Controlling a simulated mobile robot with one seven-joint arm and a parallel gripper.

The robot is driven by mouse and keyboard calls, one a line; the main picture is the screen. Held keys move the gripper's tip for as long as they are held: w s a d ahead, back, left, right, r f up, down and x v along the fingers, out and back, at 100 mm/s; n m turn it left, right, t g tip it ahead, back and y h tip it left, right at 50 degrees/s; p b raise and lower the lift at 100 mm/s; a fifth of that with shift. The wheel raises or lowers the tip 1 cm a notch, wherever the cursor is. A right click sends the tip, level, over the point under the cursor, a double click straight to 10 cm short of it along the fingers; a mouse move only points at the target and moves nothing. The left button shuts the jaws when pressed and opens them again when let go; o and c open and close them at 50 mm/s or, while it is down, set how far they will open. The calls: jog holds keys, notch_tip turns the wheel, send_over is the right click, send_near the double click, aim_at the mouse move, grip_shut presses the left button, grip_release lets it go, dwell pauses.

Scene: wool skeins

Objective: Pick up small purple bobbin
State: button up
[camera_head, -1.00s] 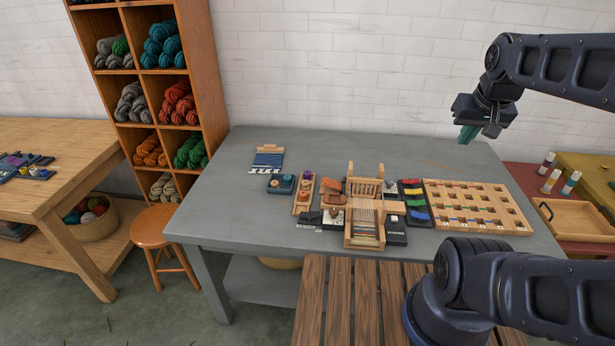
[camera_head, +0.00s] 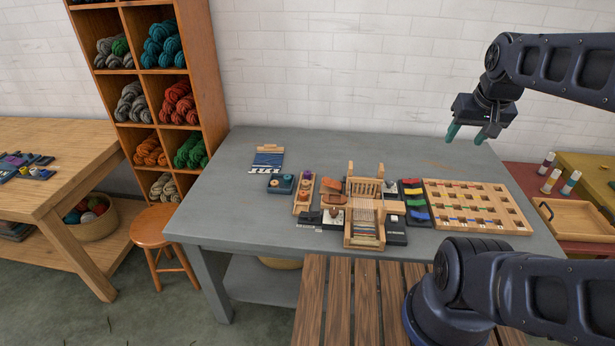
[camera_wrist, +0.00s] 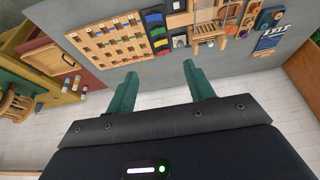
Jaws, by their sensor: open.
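The small purple bobbin (camera_head: 306,175) stands at the back end of a narrow wooden tray (camera_head: 297,209) on the grey table. Orange-brown bobbins stand in front of it on the same tray. My gripper (camera_head: 466,137) is open and empty, high over the back right of the table, well to the right of the bobbin. In the wrist view its two green fingers (camera_wrist: 160,70) are spread with nothing between them.
A small wooden loom (camera_head: 348,237) stands right of the bobbin tray. A blue-grey block (camera_head: 281,184) is close on its left. A wooden compartment board (camera_head: 519,228) lies at the right of the grey table (camera_head: 215,210). The table's back strip is mostly clear.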

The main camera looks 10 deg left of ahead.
jog(key=w+a+n+g, duration=0.1)
jog(key=w+a+n, duration=0.5)
jog(key=w, duration=0.9)
jog(key=n+g, duration=0.4)
jog(key=n, duration=0.5)
send_over(308, 172)
notch_tip(308, 172, down, 30)
notch_tip(308, 172, down, 10)
jog(key=shift+a, duration=0.1)
jog(key=c, duration=1)
